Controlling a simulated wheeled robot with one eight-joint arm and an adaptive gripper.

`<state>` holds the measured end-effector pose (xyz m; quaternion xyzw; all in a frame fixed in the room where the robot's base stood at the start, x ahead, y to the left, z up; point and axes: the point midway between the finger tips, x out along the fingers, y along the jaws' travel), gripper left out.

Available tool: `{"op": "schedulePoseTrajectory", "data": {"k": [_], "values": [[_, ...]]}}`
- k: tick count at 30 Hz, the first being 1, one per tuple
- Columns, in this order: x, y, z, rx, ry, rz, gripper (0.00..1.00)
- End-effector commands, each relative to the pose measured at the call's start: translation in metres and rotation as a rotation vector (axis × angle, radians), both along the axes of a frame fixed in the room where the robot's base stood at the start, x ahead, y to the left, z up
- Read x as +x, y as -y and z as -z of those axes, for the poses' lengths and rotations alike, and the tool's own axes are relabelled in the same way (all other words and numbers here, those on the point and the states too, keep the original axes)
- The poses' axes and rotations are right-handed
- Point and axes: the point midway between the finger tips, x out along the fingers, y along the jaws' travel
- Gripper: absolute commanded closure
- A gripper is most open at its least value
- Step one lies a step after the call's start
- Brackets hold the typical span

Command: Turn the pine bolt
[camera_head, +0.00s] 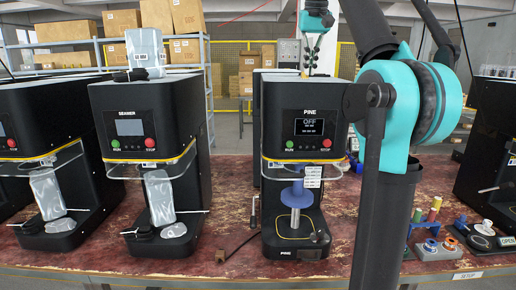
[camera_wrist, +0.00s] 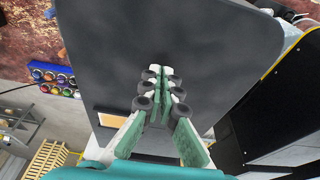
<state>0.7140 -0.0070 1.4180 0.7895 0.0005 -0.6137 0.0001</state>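The black machine labelled PINE (camera_head: 306,171) stands mid-bench in the head view, its screen reading OFF. A small dark fitting (camera_head: 320,238) at the front right of its base may be the bolt; it is too small to read its position. A blue spool-like piece (camera_head: 296,194) sits on a metal cylinder above the base, with a white tag beside it. My gripper (camera_head: 311,62) hangs above and behind the machine's top, far from the fitting. In the wrist view, my gripper (camera_wrist: 161,76) has its green-padded fingers together and empty over a dark, flat surface.
A machine labelled SEAMER (camera_head: 143,109) stands to the left, with another beyond it. My arm covers the area right of PINE. Spools and small parts (camera_head: 432,245) lie on the bench at right. Boxes fill shelves behind.

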Motion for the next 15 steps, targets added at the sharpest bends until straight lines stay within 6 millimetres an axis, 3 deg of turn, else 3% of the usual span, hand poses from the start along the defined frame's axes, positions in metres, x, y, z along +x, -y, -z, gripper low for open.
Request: {"op": "schedulePoseTrajectory", "data": {"k": [15], "values": [[-0.0024,0.0019,0.0001,-0.001,0.002,0.001,1.0]]}}
